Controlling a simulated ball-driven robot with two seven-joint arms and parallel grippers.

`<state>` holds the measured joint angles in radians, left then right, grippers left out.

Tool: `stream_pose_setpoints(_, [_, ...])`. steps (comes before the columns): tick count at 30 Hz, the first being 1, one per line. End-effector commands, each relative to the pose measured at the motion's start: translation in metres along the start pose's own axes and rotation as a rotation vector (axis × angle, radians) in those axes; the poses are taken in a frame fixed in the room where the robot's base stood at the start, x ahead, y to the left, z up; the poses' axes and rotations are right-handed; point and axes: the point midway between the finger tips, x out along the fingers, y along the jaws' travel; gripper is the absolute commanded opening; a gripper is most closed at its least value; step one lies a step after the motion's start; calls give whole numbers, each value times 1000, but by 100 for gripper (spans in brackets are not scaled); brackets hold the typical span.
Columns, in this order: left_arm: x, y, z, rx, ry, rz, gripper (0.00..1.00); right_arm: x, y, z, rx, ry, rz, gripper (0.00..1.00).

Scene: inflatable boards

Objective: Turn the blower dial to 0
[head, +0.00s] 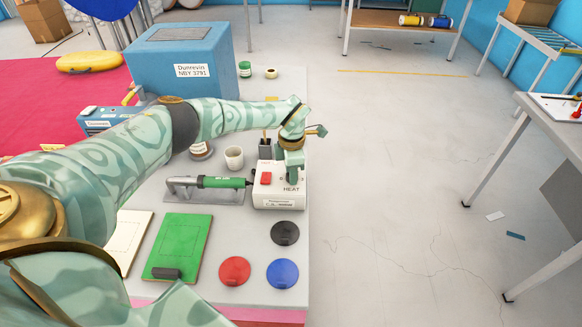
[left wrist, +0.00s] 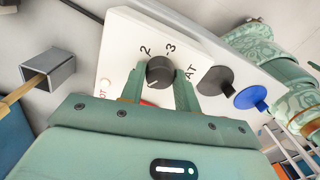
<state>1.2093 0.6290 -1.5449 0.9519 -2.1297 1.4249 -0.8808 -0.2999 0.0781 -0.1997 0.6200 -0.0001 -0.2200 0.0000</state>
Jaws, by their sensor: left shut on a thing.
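The blower's white control box (head: 278,197) stands near the right edge of the workbench, with a red switch (head: 266,178) and the word HEAT on top. Its round black dial (left wrist: 159,72) shows in the left wrist view, with the figures 2 and 3 printed beyond it. A small pale mark shows on the dial's near side; the figure it points to is unclear. My left gripper (head: 291,172) reaches down onto the box, its fingers shut on the dial from both sides. The fingers hide the dial in the head view and part of the scale in the wrist view. My right gripper is out of view.
The green-handled hot-air tool (head: 222,182) lies on its stand left of the box. A white cup (head: 234,158) and a square grey holder (left wrist: 50,74) with a stick stand close by. Black (head: 285,233), red (head: 235,271) and blue (head: 282,274) discs lie in front.

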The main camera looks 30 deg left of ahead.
Motion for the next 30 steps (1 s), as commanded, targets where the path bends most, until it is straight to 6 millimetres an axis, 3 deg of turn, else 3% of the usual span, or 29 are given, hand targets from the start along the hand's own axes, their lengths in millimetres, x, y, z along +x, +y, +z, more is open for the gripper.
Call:
stream_pose_setpoints(15, [-3,1,1,-434,-3,2,9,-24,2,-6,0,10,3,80])
stream_pose_setpoints(30, [-1,1,1,-596,-4,3,9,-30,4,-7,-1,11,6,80])
